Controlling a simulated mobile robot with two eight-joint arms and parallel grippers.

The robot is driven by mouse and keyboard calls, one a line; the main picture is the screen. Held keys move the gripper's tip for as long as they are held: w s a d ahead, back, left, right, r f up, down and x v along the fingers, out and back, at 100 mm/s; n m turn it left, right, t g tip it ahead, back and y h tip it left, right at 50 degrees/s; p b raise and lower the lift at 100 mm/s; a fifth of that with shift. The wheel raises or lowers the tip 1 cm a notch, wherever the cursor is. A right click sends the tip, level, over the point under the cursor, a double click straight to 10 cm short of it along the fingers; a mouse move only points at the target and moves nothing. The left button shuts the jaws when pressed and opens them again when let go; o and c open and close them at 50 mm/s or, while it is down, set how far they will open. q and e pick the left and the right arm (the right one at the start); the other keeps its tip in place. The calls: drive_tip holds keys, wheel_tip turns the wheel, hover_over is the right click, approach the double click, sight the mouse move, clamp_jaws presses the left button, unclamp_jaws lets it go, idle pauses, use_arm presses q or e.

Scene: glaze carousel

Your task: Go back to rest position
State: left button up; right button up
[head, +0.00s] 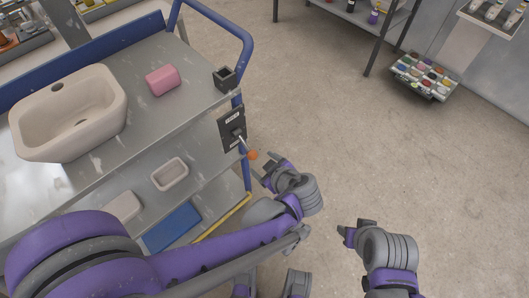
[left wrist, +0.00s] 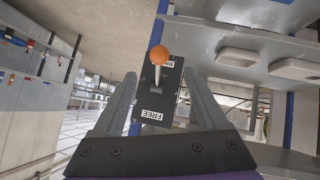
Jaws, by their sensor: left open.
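My left gripper (head: 268,171) is open and empty beside the cart's right end. In the left wrist view, its two fingers (left wrist: 162,82) stand apart, with a lever panel in front of them. The dark lever panel (head: 231,129) is on the cart's end and carries a lever with an orange knob (head: 253,155). The knob also shows in the left wrist view (left wrist: 159,55), above and between the fingertips, and looks clear of both. A label reading FREE (left wrist: 152,115) is on the panel. My right gripper (head: 352,231) hangs over bare floor; its jaw opening is unclear.
The metal cart (head: 150,113) with blue rails carries a beige basin (head: 110,101), a pink block (head: 162,80) and a small dark cup (head: 225,78). Its lower shelf holds a small pale tray (head: 170,185). A paint tray (head: 425,78) lies at upper right. The floor between is clear.

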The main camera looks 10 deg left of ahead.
use_arm(q)
drive_tip(key=s+a+r+m+g+h+p, duration=0.2)
drive_tip(key=s+a+r+m+h+p, duration=0.4)
drive_tip(key=s+a+r+m+p, duration=0.4)
drive_tip(key=s+r+m+p, duration=0.1)
drive_tip(key=s+r+p, duration=0.1)
drive_tip(key=s+r, duration=0.1)
drive_tip(key=shift+s+a+r+m, duration=0.2)
drive_tip(key=shift+a+r+m, duration=0.2)
